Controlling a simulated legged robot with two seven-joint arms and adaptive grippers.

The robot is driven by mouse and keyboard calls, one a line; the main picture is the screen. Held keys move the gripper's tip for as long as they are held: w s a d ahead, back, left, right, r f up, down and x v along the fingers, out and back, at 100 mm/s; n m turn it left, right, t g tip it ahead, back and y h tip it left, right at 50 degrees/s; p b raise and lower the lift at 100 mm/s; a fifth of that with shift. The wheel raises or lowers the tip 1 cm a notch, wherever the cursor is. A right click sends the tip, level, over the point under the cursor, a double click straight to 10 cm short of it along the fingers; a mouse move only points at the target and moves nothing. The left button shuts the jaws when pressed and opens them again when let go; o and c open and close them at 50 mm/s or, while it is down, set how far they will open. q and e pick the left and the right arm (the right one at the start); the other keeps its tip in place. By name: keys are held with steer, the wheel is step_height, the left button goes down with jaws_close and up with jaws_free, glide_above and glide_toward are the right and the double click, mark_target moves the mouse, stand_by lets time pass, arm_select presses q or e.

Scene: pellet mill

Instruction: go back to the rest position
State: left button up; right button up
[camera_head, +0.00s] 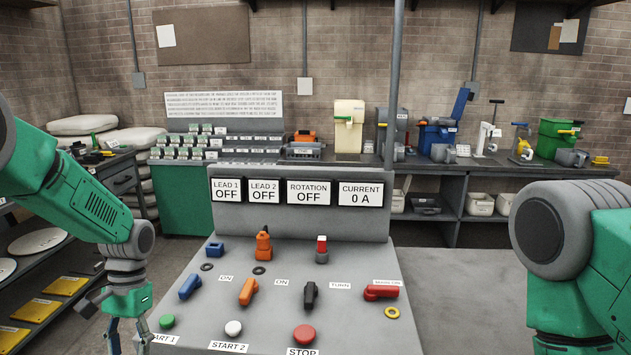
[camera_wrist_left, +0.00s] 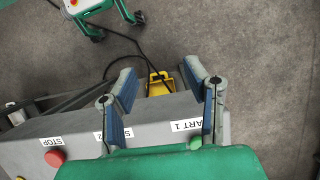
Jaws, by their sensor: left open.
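My left gripper (camera_head: 128,335) hangs at the front left corner of the grey control console (camera_head: 350,265), beside the green button (camera_head: 167,321). In the left wrist view its two fingers (camera_wrist_left: 165,95) are spread apart with nothing between them. My right arm comes in at the right edge, and its gripper is out of view. The console's display panel reads LEAD 1 OFF, LEAD 2 OFF, ROTATION OFF and CURRENT 0 A.
The console carries a white button (camera_head: 233,328), a red stop button (camera_head: 304,334) and several coloured handles, including a red one (camera_head: 381,292). A shelf with yellow items (camera_head: 64,286) stands at left. A long bench (camera_head: 480,165) lines the back wall.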

arm_select(q)
steer(key=s+d+f+t+b, duration=0.1)
steer(key=s+d+f+b, duration=0.1)
steer(key=s+f, duration=0.35)
steer(key=s+d+f+b, duration=0.1)
steer(key=s+f+b, duration=0.1)
steer(key=f, duration=0.7)
steer(key=s+d+f+t+b, duration=0.1)
steer(key=s+d+f+b, duration=0.1)
steer(key=s+f, duration=0.35)
steer(key=s+d+f+t+b, duration=0.1)
steer(key=s+f+b, duration=0.6)
steer(key=s, duration=0.8)
step_height(320, 180, down, 3)
steer(key=shift+s+d+r+n+t, duration=0.1)
steer(key=shift+s+d+n+t, duration=0.25)
steer(key=shift+t, duration=0.55)
steer(key=shift+w, duration=0.2)
